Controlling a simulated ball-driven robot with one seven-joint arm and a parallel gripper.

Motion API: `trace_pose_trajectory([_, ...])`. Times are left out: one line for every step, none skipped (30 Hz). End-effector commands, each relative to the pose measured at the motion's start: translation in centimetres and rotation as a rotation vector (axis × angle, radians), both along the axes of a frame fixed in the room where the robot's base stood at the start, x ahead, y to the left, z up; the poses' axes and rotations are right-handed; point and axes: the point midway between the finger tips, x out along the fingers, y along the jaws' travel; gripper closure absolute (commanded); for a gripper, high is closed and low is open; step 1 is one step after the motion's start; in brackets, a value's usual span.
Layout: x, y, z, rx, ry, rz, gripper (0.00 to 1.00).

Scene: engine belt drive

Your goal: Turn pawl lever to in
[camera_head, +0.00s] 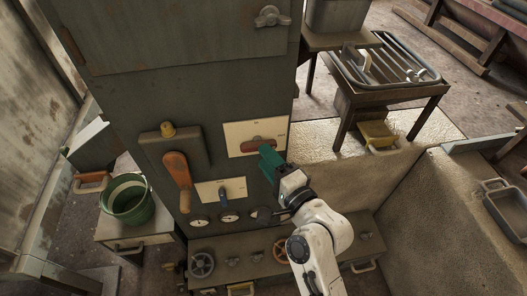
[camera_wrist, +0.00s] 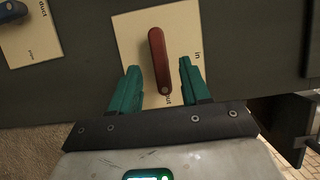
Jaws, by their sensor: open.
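The red pawl lever (camera_head: 258,145) lies across a cream label plate (camera_head: 240,128) on the green cabinet front. In the wrist view the lever (camera_wrist: 158,55) runs nearly up and down on its plate (camera_wrist: 128,32), with a small pale metal spot at its lower end. The word "in" is to its right; "out" is partly hidden by its lower end. My gripper (camera_head: 266,155) is in front of the plate's lower right part. In the wrist view my open green fingers (camera_wrist: 159,68) lie either side of the lever's lower half, apart from it. Their depth is hard to tell.
A blue lever (camera_head: 223,195) on its own plate and several round gauges (camera_head: 229,217) are lower left. A large orange handle (camera_head: 177,168) is farther left. Handwheels (camera_head: 201,265) line the base below. A table with a metal rack (camera_head: 385,92) stands right.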

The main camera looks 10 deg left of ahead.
Motion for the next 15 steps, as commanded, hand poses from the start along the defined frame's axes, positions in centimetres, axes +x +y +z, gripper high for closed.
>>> trace_pose_trajectory([0.6, 0.5, 0.1, -0.002, -0.001, 0.001, 0.53])
trace_pose_trajectory([0.8, 0.7, 0.1, -0.002, -0.001, 0.000, 0.53])
trace_pose_trajectory([1.2, 0.9, 0.1, -0.001, -0.002, 0.000, 0.53])
trace_pose_trajectory([1.3, 1.1, 0.0, -0.001, -0.001, 0.000, 0.53])
trace_pose_trajectory([1.5, 1.2, 0.0, -0.001, -0.001, 0.000, 0.53])
trace_pose_trajectory([1.7, 1.3, 0.0, 0.000, 0.000, 0.000, 0.53])
trace_pose_trajectory([1.7, 1.4, 0.0, 0.000, 0.000, 0.001, 0.53])
trace_pose_trajectory([1.8, 1.5, 0.0, -0.001, 0.001, 0.000, 0.53])
trace_pose_trajectory([1.9, 1.5, 0.0, -0.001, 0.001, 0.000, 0.53])
trace_pose_trajectory([1.9, 1.5, 0.0, -0.001, 0.001, 0.000, 0.53])
trace_pose_trajectory([1.9, 1.6, 0.0, -0.001, 0.001, 0.000, 0.53])
trace_pose_trajectory([1.9, 1.6, 0.0, -0.001, -0.001, 0.000, 0.53])
trace_pose_trajectory([1.9, 1.6, 0.0, -0.001, -0.001, 0.000, 0.53])
trace_pose_trajectory([1.9, 1.5, 0.0, -0.001, -0.001, 0.000, 0.53])
trace_pose_trajectory([1.9, 1.5, 0.0, -0.001, -0.001, 0.000, 0.53])
